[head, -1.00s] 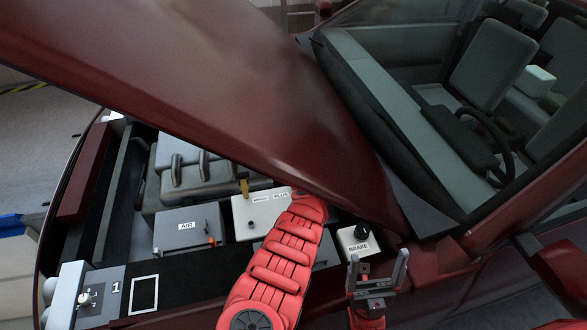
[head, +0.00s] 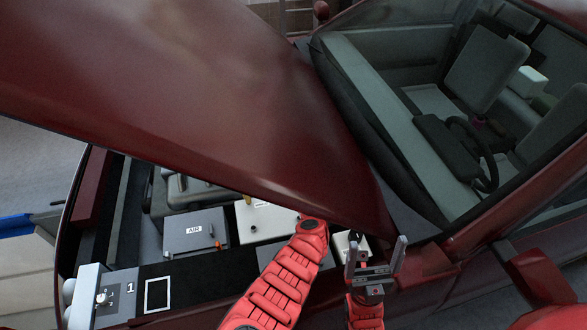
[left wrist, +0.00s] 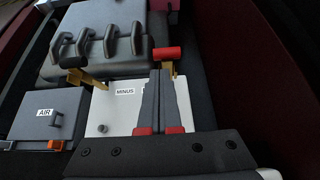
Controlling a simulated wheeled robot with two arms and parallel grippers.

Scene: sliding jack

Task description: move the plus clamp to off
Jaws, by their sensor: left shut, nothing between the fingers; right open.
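The plus clamp (left wrist: 167,53) shows in the left wrist view as a red handle on a brass-coloured lever, at the back edge of a white box (left wrist: 112,118). My left gripper (left wrist: 160,74) is shut and empty. Its fingertips appear just in front of the red handle; I cannot tell whether they touch it. The fingers hide part of the lever and box. A black-handled clamp (left wrist: 74,62) stands to the left, near the MINUS label (left wrist: 125,91). In the head view the bonnet hides my left gripper and the plus clamp. My right gripper (head: 375,250) is open and empty.
The raised dark red bonnet (head: 200,100) overhangs the engine bay. A grey AIR box (head: 195,240) sits left of the white box. A BRAKE box is partly hidden behind my right gripper. A numbered switch panel (head: 115,298) is at the front left corner.

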